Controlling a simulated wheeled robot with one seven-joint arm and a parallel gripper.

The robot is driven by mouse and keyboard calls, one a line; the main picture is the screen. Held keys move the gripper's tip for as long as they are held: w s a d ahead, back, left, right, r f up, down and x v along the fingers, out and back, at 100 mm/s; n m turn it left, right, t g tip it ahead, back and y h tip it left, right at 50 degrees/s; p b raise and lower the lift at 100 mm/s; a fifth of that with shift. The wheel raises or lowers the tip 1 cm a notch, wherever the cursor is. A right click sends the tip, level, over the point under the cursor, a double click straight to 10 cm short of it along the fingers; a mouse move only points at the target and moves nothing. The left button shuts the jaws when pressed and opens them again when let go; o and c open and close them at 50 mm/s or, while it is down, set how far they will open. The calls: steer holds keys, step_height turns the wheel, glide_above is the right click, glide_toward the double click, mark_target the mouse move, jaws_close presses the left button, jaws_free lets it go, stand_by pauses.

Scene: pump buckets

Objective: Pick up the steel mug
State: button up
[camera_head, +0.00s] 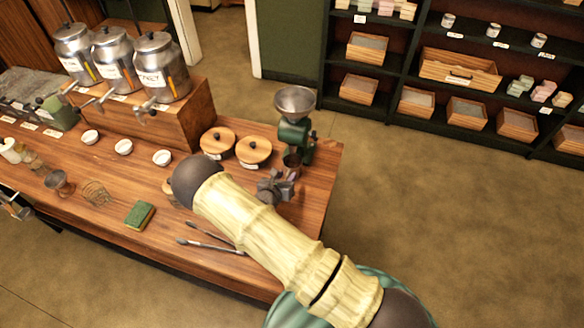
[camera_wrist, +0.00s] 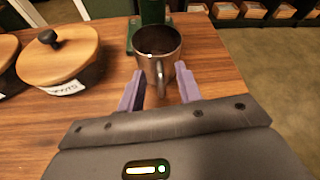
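The steel mug (camera_wrist: 158,45) stands upright on the wooden counter in the wrist view, its handle facing my gripper. My gripper (camera_wrist: 160,88) is open; its two purple-grey fingers are apart, one on each side of the handle, close to the mug's near side. I cannot tell whether they touch it.
The green grinder (camera_head: 296,130) stands just behind the mug. Two wooden-lidded containers (camera_head: 253,150) are to the left; one lid also shows in the wrist view (camera_wrist: 60,55). Tongs (camera_head: 210,246) and a sponge (camera_head: 140,215) lie on the counter (camera_head: 160,240). Its right edge is near.

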stand_by(0.5)
jaws_close()
steer(key=shift+r+b, duration=0.4)
steer(key=shift+r, duration=0.3)
steer(key=s+d+r+b, duration=0.1)
steer(key=s+d+b, duration=0.1)
steer(key=d, duration=0.6)
steer(key=s+d+r+b, duration=0.1)
steer(key=s+d+b, duration=0.2)
steer(key=d, duration=0.5)
steer(key=shift+s+d+b, duration=0.35)
steer(key=shift+s, duration=0.55)
steer(key=shift+f, duration=0.1)
